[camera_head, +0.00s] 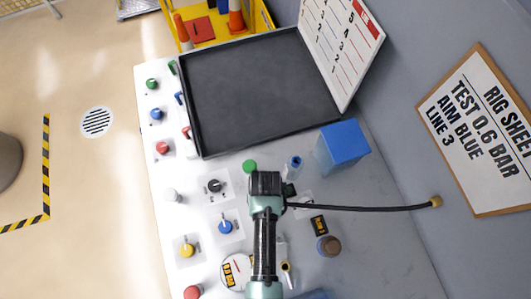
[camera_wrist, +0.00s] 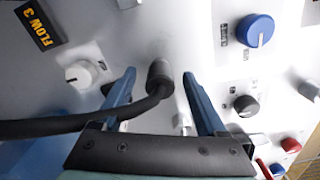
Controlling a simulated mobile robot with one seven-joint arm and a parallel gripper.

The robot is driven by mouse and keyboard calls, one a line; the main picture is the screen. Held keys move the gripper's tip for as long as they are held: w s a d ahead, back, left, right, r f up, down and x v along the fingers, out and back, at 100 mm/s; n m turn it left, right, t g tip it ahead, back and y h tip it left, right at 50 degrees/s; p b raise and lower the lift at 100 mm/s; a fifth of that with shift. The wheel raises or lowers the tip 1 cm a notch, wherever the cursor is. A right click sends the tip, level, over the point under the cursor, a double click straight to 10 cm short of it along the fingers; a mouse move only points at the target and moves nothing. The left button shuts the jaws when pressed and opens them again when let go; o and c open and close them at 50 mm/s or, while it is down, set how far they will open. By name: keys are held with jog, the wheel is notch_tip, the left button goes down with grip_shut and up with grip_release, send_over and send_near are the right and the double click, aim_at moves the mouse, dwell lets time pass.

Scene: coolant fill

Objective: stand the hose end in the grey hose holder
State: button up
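The black hose (camera_head: 360,208) runs from a tan fitting (camera_head: 436,201) on the right to my gripper (camera_head: 268,180) over the white panel. In the wrist view the hose (camera_wrist: 60,126) comes in from the left and bends into a dark cylindrical hose end (camera_wrist: 160,82). The hose end points away from the camera, with a paler rim at its far end. My gripper's two blue fingers (camera_wrist: 158,88) stand on either side of it, with a visible gap on each side, so it looks open. I cannot make out the grey hose holder or tell whether the hose end stands in it.
Around the gripper are a blue knob (camera_wrist: 255,30), a black knob (camera_wrist: 246,105) and a white knob (camera_wrist: 78,75). A blue box (camera_head: 342,147), a blue bottle (camera_head: 294,167) and a brown-capped bottle (camera_head: 328,246) stand nearby. A large black tray (camera_head: 198,130) lies beyond.

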notch_tip(320, 180, up, 13)
jog(key=b, duration=0.1)
dwell(0.7)
dwell(0.5)
